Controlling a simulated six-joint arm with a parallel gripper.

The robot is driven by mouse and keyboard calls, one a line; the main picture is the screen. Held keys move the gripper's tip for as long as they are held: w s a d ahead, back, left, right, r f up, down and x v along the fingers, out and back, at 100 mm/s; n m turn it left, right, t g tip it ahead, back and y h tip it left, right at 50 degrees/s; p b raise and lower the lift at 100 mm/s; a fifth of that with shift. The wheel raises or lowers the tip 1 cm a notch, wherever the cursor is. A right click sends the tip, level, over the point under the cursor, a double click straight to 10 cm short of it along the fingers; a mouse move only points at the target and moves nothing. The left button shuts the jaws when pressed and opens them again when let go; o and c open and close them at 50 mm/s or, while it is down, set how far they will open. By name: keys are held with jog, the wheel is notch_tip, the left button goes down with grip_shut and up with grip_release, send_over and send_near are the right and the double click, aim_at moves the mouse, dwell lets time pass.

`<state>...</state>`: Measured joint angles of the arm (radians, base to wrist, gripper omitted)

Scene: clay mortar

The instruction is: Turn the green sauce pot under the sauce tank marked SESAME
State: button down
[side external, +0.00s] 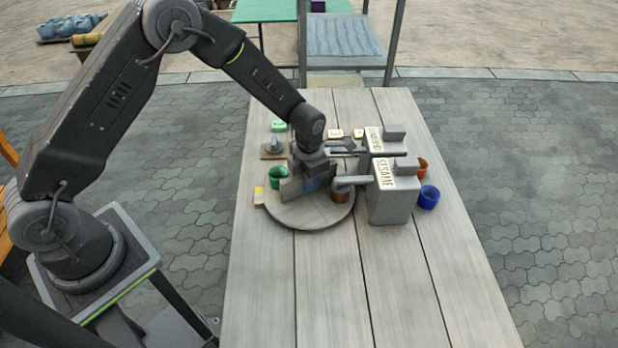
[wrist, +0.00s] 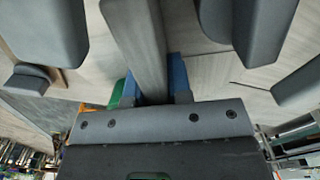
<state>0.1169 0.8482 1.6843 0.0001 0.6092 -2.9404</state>
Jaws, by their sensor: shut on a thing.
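The round grey turntable (side external: 310,215) lies on the plank table. The green sauce pot (side external: 277,178) stands on its left side. A brown-orange pot (side external: 340,195) stands at its right, below the spout of the grey tank marked SESAME (side external: 392,205).
A second tank (side external: 385,140) stands behind the SESAME tank. A blue pot (side external: 429,197) and an orange pot (side external: 422,166) stand to their right. The table's front is clear.

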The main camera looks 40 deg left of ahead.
dwell(0.6)
jog(key=c, duration=1)
grip_release()
jog(key=shift+c, duration=0.2)
notch_tip(320, 180, up, 14)
jog(key=shift+c, duration=0.4)
